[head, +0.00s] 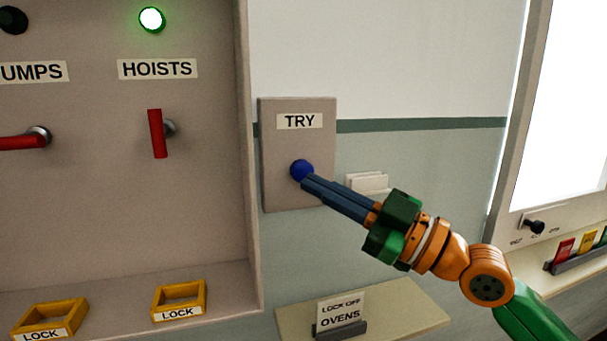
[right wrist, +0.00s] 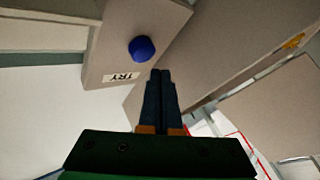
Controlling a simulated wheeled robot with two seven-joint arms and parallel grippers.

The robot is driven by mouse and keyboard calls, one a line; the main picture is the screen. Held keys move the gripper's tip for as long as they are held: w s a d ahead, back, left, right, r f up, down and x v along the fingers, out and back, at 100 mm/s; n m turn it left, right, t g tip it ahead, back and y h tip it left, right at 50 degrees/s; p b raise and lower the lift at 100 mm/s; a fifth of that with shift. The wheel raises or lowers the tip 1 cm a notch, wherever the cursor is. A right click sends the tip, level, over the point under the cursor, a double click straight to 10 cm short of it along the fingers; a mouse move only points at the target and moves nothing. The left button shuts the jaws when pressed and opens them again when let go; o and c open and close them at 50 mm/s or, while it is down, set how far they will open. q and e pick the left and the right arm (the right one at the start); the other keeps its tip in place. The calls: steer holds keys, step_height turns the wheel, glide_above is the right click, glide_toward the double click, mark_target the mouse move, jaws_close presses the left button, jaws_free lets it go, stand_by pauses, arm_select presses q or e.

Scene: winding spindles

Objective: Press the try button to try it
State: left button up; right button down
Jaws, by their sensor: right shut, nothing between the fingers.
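The try button (head: 301,170) is a blue dome on a grey wall box (head: 284,199) under a TRY label (head: 299,121). My right gripper (head: 307,182) is shut and empty, its blue fingertips close at the button's lower right in the head view. In the right wrist view, the button (right wrist: 142,49) shows beyond and a little left of the shut fingertips (right wrist: 160,73). I cannot tell from these views whether the tips touch the button. My left gripper is not in view.
Left of the box, a grey panel (head: 90,215) has red handles, HOISTS (head: 157,69) with a lit green lamp (head: 152,19), and yellow locks (head: 180,299). A shelf (head: 410,310) below holds a LOCK OFF OVENS card (head: 340,313). A white holder (head: 367,182) is on the wall behind my gripper.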

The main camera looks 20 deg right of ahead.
steer(key=s+b, duration=0.1)
steer(key=s, duration=0.3)
stand_by(0.7)
